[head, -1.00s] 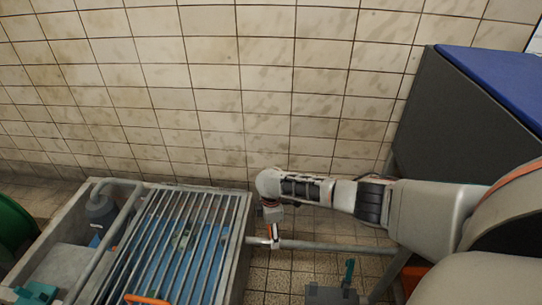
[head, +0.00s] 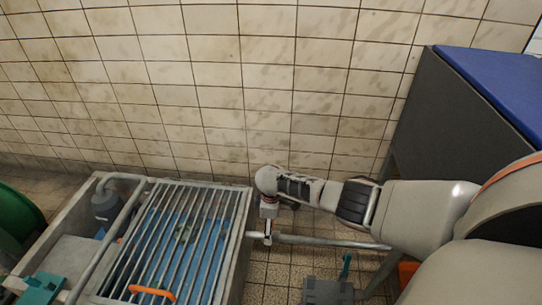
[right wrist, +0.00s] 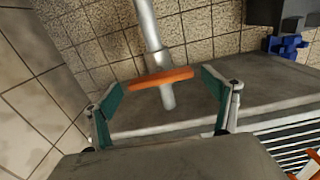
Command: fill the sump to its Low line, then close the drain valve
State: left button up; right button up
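The concrete sump (head: 243,262) is at the lower left of the head view. Blue shows under its barred grate (head: 196,215); I see no level mark. A grey pipe (head: 325,241) runs along the floor to the sump's right wall. In the right wrist view, an orange lever (right wrist: 160,79) lies across this pipe (right wrist: 150,28) near its end at the sump wall, apparently the drain valve. My right gripper (right wrist: 163,92) is open, its teal-padded fingers on either side of the lever; I cannot tell whether they touch it. It hides the lever in the head view (head: 268,230). My left gripper is not in view.
A grey pump-like body (head: 104,205) and a slanting pipe (head: 108,240) are at the sump's left. An orange handle (head: 151,293) lies on the grate. A grey box with a teal lever (head: 328,291) stands on the floor. A blue-topped bench (head: 490,80) is at right.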

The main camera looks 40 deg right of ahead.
jog(key=shift+r, duration=3.75)
